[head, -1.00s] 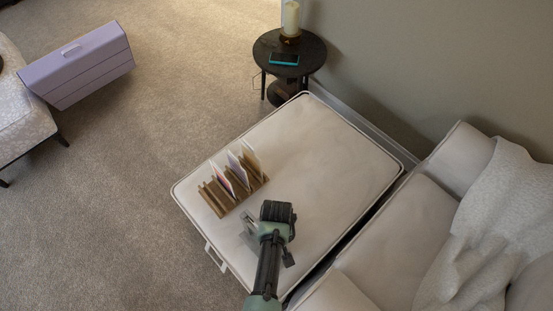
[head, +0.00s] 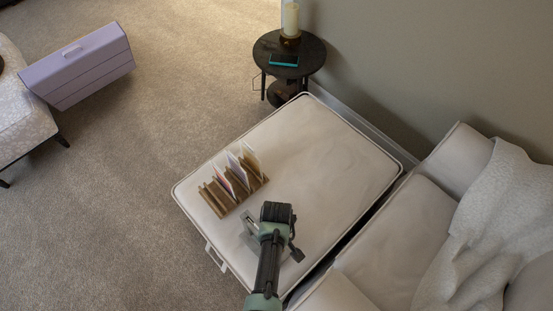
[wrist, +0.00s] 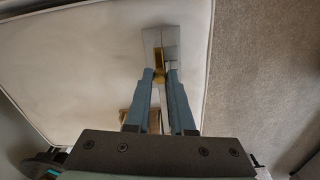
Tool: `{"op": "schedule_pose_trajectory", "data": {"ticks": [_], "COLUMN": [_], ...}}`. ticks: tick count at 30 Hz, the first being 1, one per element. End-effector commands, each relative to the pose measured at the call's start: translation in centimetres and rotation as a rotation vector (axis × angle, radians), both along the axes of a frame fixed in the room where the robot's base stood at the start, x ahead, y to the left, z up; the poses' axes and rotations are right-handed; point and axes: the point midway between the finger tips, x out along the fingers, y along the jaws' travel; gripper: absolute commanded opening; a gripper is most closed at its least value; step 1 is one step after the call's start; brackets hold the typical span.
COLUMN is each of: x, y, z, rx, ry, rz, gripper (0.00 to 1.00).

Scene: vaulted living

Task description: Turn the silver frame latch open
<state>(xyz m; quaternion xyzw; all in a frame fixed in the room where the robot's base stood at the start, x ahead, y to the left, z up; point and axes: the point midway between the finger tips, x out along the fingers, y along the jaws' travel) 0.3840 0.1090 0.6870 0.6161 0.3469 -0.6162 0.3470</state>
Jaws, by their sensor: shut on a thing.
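The silver frame (wrist: 161,40) shows in the wrist view as a flat grey piece just beyond my fingertips. A brass-coloured latch (wrist: 159,76) on it sits between the fingertips. My gripper (wrist: 160,73) is shut on this latch; the fingers partly cover it. In the head view the frame (head: 249,223) is a small grey shape on the cream ottoman, mostly hidden by my arm. My gripper's fingertips and the latch cannot be made out there. How far the latch is turned cannot be told.
The cream ottoman (head: 330,150) has free room behind my arm. A wooden rack (head: 216,199) with several cards stands left of the gripper. A sofa (head: 385,235) is to the right. A round black table (head: 312,54) with a candle and phone stands at the back.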

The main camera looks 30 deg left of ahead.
Motion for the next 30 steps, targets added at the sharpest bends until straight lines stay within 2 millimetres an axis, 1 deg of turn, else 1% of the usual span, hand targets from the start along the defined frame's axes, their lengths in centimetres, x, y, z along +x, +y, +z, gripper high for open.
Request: {"op": "schedule_pose_trajectory", "data": {"ticks": [3,4,8,9,17,20,23,26,30], "x": [0.1,0.1,0.1,0.0,0.0,0.1,0.0,0.1,0.1], "y": [0.1,0.1,0.0,0.0,0.0,0.0,0.0,0.0,0.0], "z": [0.0,0.0,0.0,0.0,0.1,0.5,1.7,3.5,6.4], "rx": [0.001,0.001,0.001,0.000,0.001,0.001,0.002,0.002,0.002], "ry": [-0.002,-0.002,-0.002,-0.001,-0.001,-0.002,-0.002,-0.004,-0.004], "rz": [0.001,0.001,0.000,0.000,-0.001,-0.001,-0.001,-0.002,-0.002], "gripper": [0.00,0.27,0.50,0.52,0.52,0.52,0.52,0.52,0.52]}}
